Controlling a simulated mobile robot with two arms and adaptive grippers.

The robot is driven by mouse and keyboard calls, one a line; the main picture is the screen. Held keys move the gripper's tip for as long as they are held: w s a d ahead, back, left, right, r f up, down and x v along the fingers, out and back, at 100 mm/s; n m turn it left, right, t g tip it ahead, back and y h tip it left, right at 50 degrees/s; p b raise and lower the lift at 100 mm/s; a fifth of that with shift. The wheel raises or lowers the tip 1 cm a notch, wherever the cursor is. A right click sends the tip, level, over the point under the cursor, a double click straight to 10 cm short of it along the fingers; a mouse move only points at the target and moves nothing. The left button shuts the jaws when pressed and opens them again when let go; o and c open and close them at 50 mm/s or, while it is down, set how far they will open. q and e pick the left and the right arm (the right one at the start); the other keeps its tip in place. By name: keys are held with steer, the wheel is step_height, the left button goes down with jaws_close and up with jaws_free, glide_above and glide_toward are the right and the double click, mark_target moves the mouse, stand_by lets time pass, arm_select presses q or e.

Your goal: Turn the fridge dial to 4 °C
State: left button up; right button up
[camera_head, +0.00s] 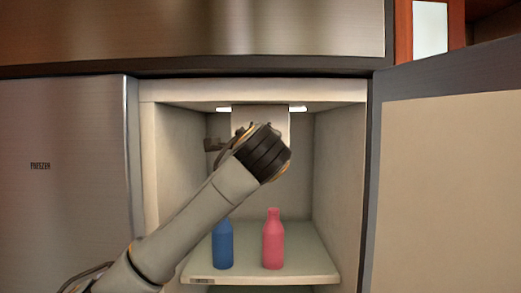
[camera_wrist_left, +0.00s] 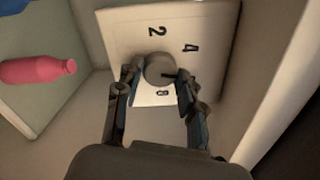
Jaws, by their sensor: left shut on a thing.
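The fridge dial (camera_wrist_left: 158,66) is a round grey knob on a pale panel (camera_wrist_left: 118,22) marked with 2, 4 and another number, perhaps 8. In the head view the panel (camera_head: 275,114) hangs at the top back of the open fridge; my arm hides the dial there. My left gripper (camera_wrist_left: 159,80) is shut on the dial, one finger at each side. A dark mark shows on the dial's right side, below the 4 in the picture; its exact setting is hard to tell. My right gripper is not in view.
A blue bottle (camera_head: 222,246) and a pink bottle (camera_head: 273,240) stand on the fridge shelf (camera_head: 310,264) below my arm. The open fridge door (camera_head: 450,170) is at the right. The shut freezer door (camera_head: 70,200) is at the left.

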arm_select(q)
steer(key=shift+f+n+b, duration=0.1)
steer(key=shift+n+b, duration=1.4)
steer(key=shift+n, duration=2.6)
steer(key=o, duration=1.2)
steer(key=s, duration=1.2)
